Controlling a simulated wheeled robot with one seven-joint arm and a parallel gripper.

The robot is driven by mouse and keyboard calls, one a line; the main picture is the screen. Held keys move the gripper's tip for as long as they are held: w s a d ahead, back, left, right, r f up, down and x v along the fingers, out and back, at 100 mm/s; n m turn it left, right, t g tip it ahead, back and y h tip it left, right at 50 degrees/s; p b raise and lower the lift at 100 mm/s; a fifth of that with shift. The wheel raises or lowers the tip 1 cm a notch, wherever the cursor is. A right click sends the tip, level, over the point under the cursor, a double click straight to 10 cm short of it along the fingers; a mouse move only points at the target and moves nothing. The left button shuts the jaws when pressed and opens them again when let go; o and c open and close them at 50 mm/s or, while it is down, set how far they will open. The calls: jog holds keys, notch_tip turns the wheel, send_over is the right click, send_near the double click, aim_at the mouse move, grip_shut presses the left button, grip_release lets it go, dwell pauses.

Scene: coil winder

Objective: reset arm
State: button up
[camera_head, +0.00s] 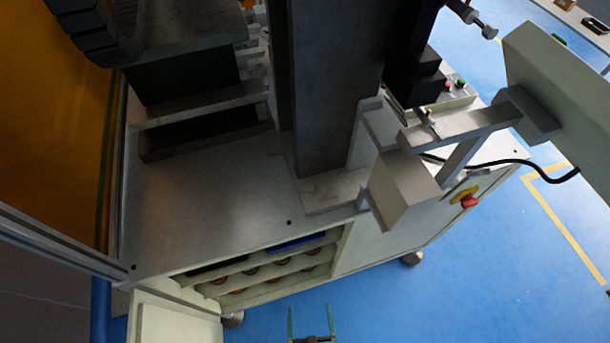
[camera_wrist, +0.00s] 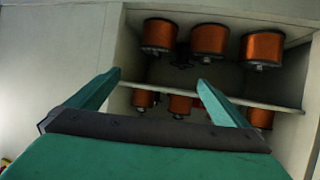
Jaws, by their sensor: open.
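My gripper (camera_head: 311,325) shows at the bottom edge of the head view, its two thin green fingers apart and nothing between them. In the wrist view my gripper (camera_wrist: 152,90) is open and empty, with its green fingers in front of an open cabinet compartment. The coil winder (camera_head: 200,215) is a light grey machine with a metal top. In its front, the open compartment (camera_head: 262,265) has shelves holding copper-coloured spools. In the wrist view several copper spools (camera_wrist: 207,40) sit in an upper row and more in a lower row, beyond my fingertips.
A cabinet door (camera_head: 175,323) stands open at the lower left of the compartment. A grey panel (camera_head: 560,85) on a bracket juts out at the right, with a black cable hanging below. A red emergency button (camera_head: 469,201) is on the machine's side. Blue floor (camera_head: 480,290) is clear at the lower right.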

jog(key=s+r+t, duration=0.1)
jog(key=s+r, duration=0.1)
jog(key=r, duration=1.9)
jog(key=s+a+r+m+t+h, duration=0.1)
jog(key=r, duration=2.1)
jog(key=shift+s+a+r, duration=0.25)
jog(key=shift+s+r, duration=0.05)
jog(key=shift+s, duration=0.05)
